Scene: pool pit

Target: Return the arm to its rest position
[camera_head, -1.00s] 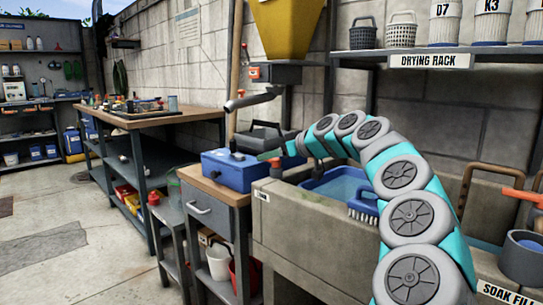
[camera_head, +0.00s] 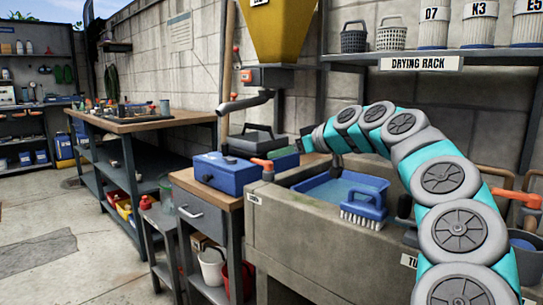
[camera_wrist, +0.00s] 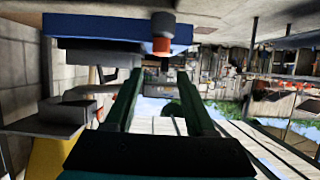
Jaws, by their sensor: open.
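My teal and grey arm arches over the stone sink (camera_head: 310,235) from the lower right of the head view. It ends near the blue toolbox (camera_head: 228,173) on the wooden-topped cabinet (camera_head: 205,190). My gripper (camera_wrist: 160,78) shows two dark green fingers spread apart in the wrist view, with nothing between them. In the head view its fingers (camera_head: 284,158) are small and partly hidden by the wrist. The wrist view is upside down, with a blue box (camera_wrist: 110,30) near the fingers at the top.
A drying rack shelf (camera_head: 480,54) and a yellow hopper (camera_head: 277,30) with a spout are above. A workbench (camera_head: 140,120) is further left. The floor (camera_head: 70,220) at left is clear.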

